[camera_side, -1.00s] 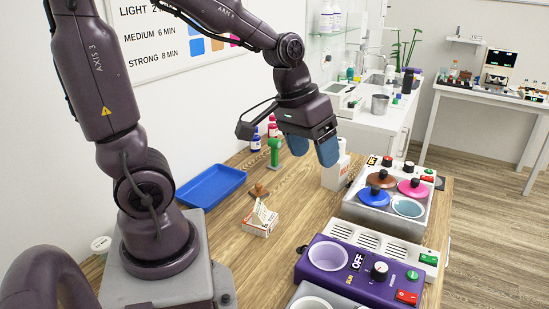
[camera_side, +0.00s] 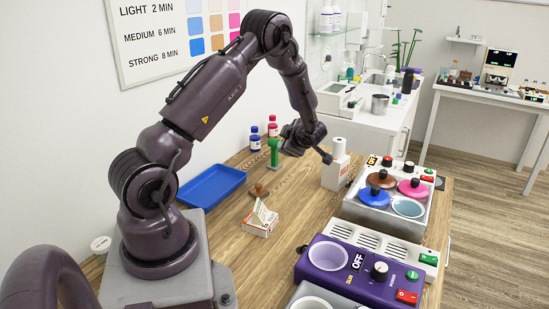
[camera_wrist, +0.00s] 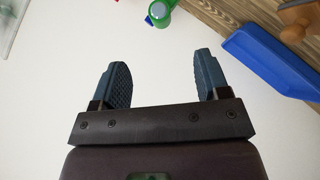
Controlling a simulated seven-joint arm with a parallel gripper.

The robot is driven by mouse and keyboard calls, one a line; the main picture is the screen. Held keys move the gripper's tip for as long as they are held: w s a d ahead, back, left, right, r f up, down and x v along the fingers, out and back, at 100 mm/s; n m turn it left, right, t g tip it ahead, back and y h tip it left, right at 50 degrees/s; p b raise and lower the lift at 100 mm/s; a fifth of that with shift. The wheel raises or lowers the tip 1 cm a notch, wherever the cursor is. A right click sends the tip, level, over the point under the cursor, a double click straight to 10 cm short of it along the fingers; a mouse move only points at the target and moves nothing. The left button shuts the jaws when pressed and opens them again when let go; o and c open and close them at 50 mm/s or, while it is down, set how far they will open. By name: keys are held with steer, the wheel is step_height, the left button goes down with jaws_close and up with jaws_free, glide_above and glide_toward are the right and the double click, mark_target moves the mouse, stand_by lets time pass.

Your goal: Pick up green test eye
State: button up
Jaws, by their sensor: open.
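The green test eye (camera_side: 274,153) stands upright on the wooden table in the side view, near the wall. A green thing, probably the same test eye, shows at the top edge of the wrist view (camera_wrist: 161,11), cut off by the frame. My gripper (camera_wrist: 163,62) is open and empty, its two blue fingers apart with pale wall behind them. The green thing lies beyond the fingertips, not between them. In the side view my wrist is just right of the test eye, and the fingers are hidden behind it.
Bottles (camera_side: 255,139) stand behind the test eye.

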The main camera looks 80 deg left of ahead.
mark_target(277, 144)
steer(key=x, duration=1.2)
steer(key=shift+s+a+f, duration=0.1)
steer(key=shift+a+f, duration=0.1)
steer(key=shift+a, duration=0.05)
jaws_close()
